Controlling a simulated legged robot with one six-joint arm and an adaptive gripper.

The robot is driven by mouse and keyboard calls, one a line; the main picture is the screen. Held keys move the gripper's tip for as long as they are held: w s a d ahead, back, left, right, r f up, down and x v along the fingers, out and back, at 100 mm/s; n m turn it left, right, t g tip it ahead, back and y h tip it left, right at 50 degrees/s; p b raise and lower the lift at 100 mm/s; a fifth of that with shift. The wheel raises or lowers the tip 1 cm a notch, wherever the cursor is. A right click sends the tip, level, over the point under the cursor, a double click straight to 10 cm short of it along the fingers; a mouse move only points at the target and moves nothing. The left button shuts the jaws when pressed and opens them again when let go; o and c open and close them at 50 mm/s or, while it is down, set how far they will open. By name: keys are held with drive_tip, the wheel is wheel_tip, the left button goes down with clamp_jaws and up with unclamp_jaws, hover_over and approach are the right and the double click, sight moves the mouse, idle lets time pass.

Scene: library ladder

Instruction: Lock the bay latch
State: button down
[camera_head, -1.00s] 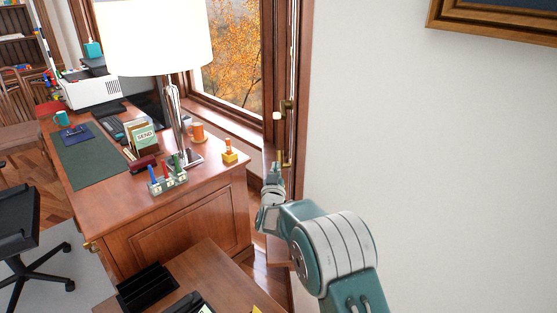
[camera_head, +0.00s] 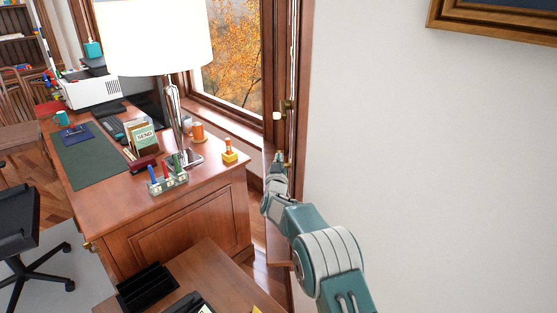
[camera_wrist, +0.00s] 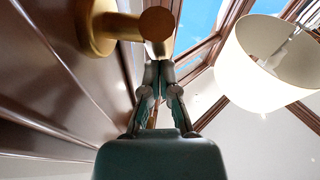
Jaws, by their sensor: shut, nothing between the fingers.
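The bay latch is a brass fitting (camera_head: 287,107) with a pale knob (camera_head: 277,115), on the dark wood window frame beside the white wall. In the wrist view its round brass base (camera_wrist: 95,28) and a brass rod end (camera_wrist: 157,22) are close and large at the top. My gripper (camera_head: 279,158) is just below the latch in the head view, pointing up along the frame. In the wrist view my gripper (camera_wrist: 159,68) has its fingertips together, empty, right by the brass rod end. I cannot tell whether they touch it. The latch's lower part is partly hidden by my gripper.
A wooden desk (camera_head: 205,205) with a tall lamp (camera_head: 165,35), pen holder (camera_head: 167,182) and yellow stamp (camera_head: 229,156) stands left of my arm. The white wall (camera_head: 430,170) is close on the right. A lower table (camera_head: 215,270) is in front.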

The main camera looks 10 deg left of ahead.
drive_tip(key=shift+w+a+r+g, duration=0.1)
drive_tip(key=shift+w+r+g, duration=0.1)
drive_tip(key=shift+g, duration=0.5)
drive_tip(key=shift+w+a+g, duration=0.1)
drive_tip(key=shift+w+g, duration=0.2)
drive_tip(key=shift+g, duration=0.5)
drive_tip(key=shift+w+a+f, duration=0.2)
drive_tip(key=shift+w+a, duration=0.05)
drive_tip(key=shift+w, duration=0.4)
drive_tip(key=shift+w+a+f, duration=0.2)
drive_tip(key=shift+w, duration=0.55)
idle(0.8)
drive_tip(key=v, duration=1.2)
drive_tip(key=shift+a+f, duration=0.2)
drive_tip(key=shift+a, duration=0.05)
